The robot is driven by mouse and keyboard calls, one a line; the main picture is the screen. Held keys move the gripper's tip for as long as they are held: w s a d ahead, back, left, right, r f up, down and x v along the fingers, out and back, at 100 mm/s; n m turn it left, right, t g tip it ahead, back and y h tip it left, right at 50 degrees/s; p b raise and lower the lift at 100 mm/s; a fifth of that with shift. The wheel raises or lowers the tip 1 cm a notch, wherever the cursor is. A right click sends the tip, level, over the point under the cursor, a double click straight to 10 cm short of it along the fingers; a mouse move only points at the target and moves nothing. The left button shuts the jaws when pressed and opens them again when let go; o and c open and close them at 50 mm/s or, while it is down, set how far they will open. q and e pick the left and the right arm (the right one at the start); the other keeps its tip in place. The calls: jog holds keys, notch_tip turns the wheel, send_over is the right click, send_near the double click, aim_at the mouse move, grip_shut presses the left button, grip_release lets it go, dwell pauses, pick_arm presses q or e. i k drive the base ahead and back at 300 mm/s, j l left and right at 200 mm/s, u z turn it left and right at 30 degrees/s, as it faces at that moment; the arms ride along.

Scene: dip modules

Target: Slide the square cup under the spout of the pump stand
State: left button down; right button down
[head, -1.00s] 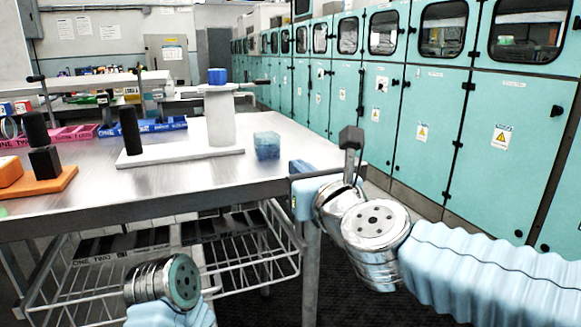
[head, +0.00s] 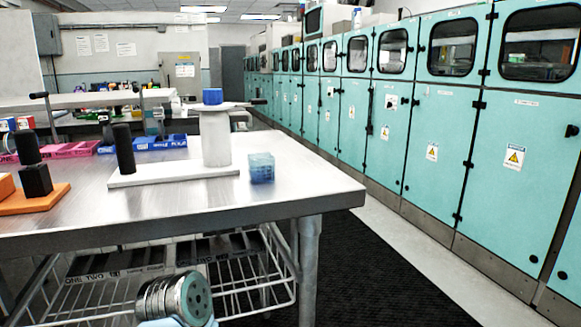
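The square cup (head: 261,168) is a small translucent blue cube-shaped cup. It stands on the metal table near its right corner, just right of the pump stand's base and apart from it. The pump stand (head: 216,138) has a white column on a flat white base, with a blue block on top and a dark spout or handle at the upper right. A black upright cylinder stands at the left of the base. One of my arm links shows at the bottom, below the table edge. Neither gripper is in view.
The metal table (head: 300,191) has clear surface in front of and right of the cup. An orange base with black parts (head: 40,194) stands at the left. Pink and blue bins (head: 160,143) lie behind. A wire shelf hangs below. Teal cabinets (head: 434,160) line the right.

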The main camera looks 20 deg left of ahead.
aim_at(260, 166)
jog(key=i+l+u, duration=0.1)
jog(key=u, duration=0.25)
jog(key=i+l+u, duration=0.1)
jog(key=l+u, duration=0.4)
jog(key=u, duration=0.2)
jog(key=i, duration=0.05)
